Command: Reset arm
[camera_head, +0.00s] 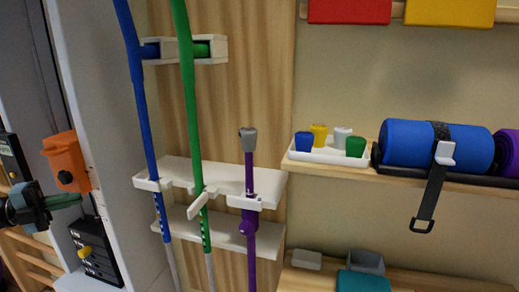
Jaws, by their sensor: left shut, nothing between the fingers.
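My left gripper (66,200) is at the left edge, with its fingers pointing right. It is shut and empty. It is just below an orange block (66,160) with a black knob; I cannot tell whether they touch. The gripper is well left of the blue pole (141,95). My right gripper is out of view.
A white rack (225,176) holds the blue pole, a green pole (189,95) and a purple pole (249,175). At right, a shelf carries a white tray (325,157) with coloured pegs and a strapped blue roll (405,143). Black weights (96,252) are below the gripper.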

